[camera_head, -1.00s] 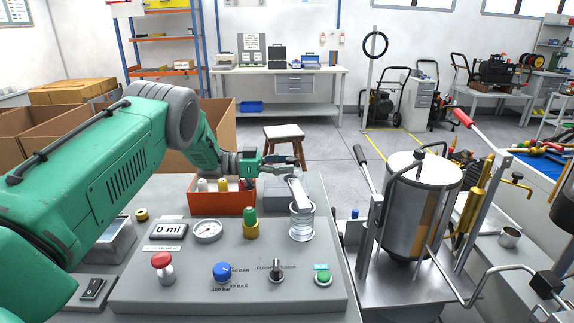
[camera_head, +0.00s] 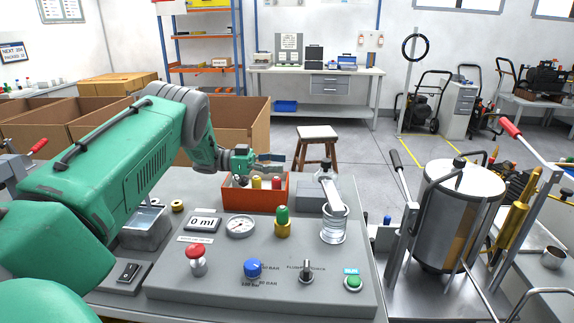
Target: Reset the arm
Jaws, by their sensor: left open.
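My left arm comes in from the left, green with grey joints. Its left gripper (camera_head: 272,163) is open and empty, above the back of the orange bin (camera_head: 250,197) and left of the grey block (camera_head: 312,194). The control panel (camera_head: 262,284) lies in front, with a red button (camera_head: 196,256), a blue knob (camera_head: 253,268), a black switch (camera_head: 307,270), a green button (camera_head: 353,282), a gauge (camera_head: 240,227) and a display (camera_head: 202,223) reading "0 ml". A clear cylinder (camera_head: 333,226) stands at its right with a pale bar-like part (camera_head: 329,188) above it. My right gripper is not in view.
A metal tank (camera_head: 456,217) on a stand with levers is at the right. Cardboard boxes (camera_head: 240,132) stand behind my left arm. A stool (camera_head: 317,134) and a workbench (camera_head: 315,72) are farther back. Open floor lies behind the panel table.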

